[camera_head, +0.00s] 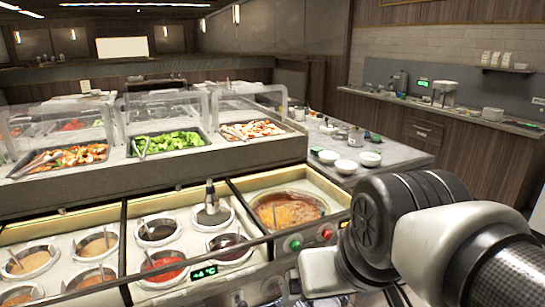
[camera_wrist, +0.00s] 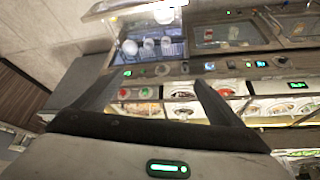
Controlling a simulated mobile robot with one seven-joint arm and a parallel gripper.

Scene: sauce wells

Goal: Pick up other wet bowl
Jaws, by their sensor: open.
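Several white bowls, among them a left one (camera_head: 328,156), a front one (camera_head: 345,166) and a right one (camera_head: 370,158), sit on the grey side counter in the head view. Which of them is wet cannot be told. Small pale round shapes (camera_wrist: 148,45), perhaps bowls, show on a dark surface beyond the fingers in the wrist view. My gripper (camera_wrist: 156,80) is open and empty, its two dark fingers spread wide, well short of these shapes. My arm fills the lower right of the head view, and the fingers cannot be made out there.
Round sauce wells with ladles, such as a red one (camera_head: 165,268), and a large orange-brown pan (camera_head: 290,208) fill the near counter. Salad trays (camera_head: 165,142) stand under clear guards behind. Green and red buttons (camera_head: 296,245) line the front edge. The side counter (camera_head: 395,155) has bare room.

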